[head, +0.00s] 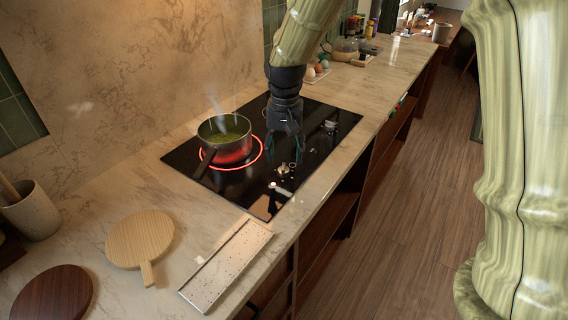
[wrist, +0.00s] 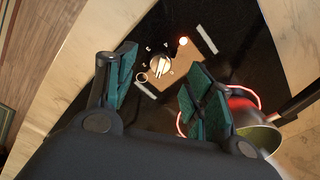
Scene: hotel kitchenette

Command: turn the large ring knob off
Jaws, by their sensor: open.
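The black cooktop (head: 220,170) has a large heating ring (head: 261,156) glowing red under a steaming pot. A knob (head: 282,169) also shows in the head view just below my gripper (head: 285,151). My gripper is open and empty, pointing down above the cooktop. In the wrist view the knob appears between its teal fingers (wrist: 163,70), apart from both. Which ring this knob serves is not clear.
Another knob (head: 330,125) is farther right. A speckled tray (head: 215,282) and a round wooden board (head: 140,238) lie on the counter at the left.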

